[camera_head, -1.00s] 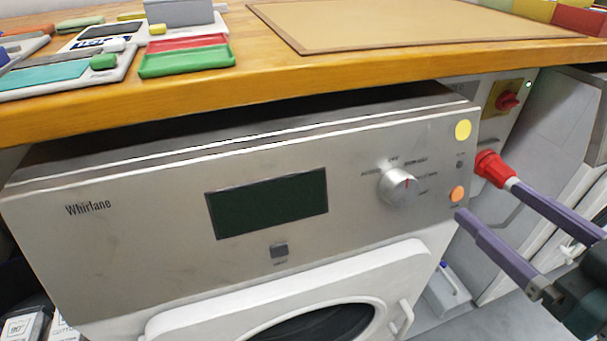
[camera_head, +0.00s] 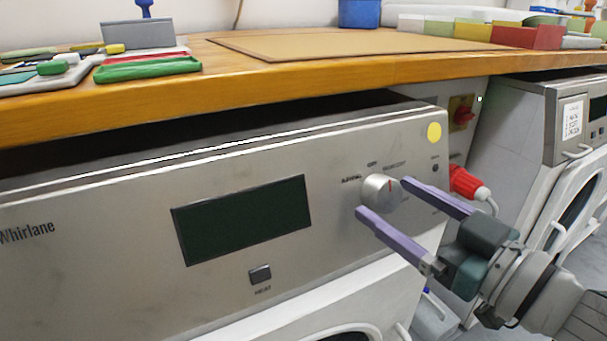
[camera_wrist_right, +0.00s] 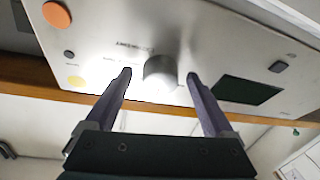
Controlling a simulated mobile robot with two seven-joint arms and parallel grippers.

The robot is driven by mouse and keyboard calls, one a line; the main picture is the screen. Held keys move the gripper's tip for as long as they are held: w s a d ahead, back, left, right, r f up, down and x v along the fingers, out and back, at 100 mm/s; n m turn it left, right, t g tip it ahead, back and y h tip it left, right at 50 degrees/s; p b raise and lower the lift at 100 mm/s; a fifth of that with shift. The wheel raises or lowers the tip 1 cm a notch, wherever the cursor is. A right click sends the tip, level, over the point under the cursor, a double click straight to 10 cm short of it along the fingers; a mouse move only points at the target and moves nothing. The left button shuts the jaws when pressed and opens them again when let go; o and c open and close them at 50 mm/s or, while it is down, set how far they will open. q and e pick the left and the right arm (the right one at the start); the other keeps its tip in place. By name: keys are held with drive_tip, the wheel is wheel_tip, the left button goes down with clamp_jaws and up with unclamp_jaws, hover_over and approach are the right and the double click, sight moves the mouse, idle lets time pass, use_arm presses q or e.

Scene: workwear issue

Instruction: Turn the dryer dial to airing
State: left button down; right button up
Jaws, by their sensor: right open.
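The dryer dial (camera_head: 380,193) is a round silver knob with a red pointer mark, on the right part of the dryer's steel panel (camera_head: 120,230). Its pointer is near the top, with small printed labels around it; one at the upper left seems to read airing. My right gripper (camera_head: 382,196) is open, with one finger at the dial's lower left and the other at its right in the head view. In the right wrist view the dial (camera_wrist_right: 160,72) sits between and just beyond the fingertips (camera_wrist_right: 160,74). I cannot tell whether they touch it. My left gripper is not in view.
A dark display (camera_head: 242,220) and a square button (camera_head: 260,274) are left of the dial. A yellow disc (camera_head: 434,132) is above right. A red plug (camera_head: 467,183) is beyond the panel's right edge. The wooden worktop (camera_head: 300,72) overhangs the dryer.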

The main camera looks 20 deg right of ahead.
drive_tip(key=c, duration=1.4)
